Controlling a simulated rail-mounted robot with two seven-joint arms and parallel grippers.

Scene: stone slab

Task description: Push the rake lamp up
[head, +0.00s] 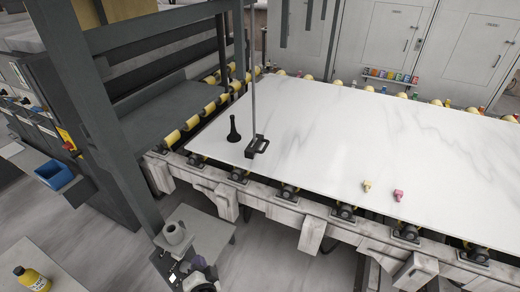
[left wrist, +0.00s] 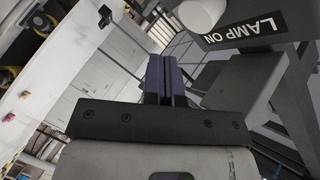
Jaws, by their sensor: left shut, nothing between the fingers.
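A dark grey box carries a white-lettered "LAMP ON" label (left wrist: 257,28) in the left wrist view. A pale rounded knob (left wrist: 200,14) stands beside the label, cut by the top edge. My left gripper (left wrist: 160,80) has purple fingers, shut and empty, below and left of the knob and apart from it. In the head view my left gripper (head: 197,262) is low, near the foot of a dark post. A grey rounded piece (head: 173,234) sits above it; I cannot tell whether it is the same knob. I cannot pick out the lamp itself with certainty. My right gripper is not in view.
A white veined slab (head: 330,130) lies on a roller frame (head: 300,210). A black cone-shaped item (head: 234,130) and a black bracket on a thin pole (head: 257,146) are at its near left corner. A grey plate (left wrist: 230,85) lies right of my fingers.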

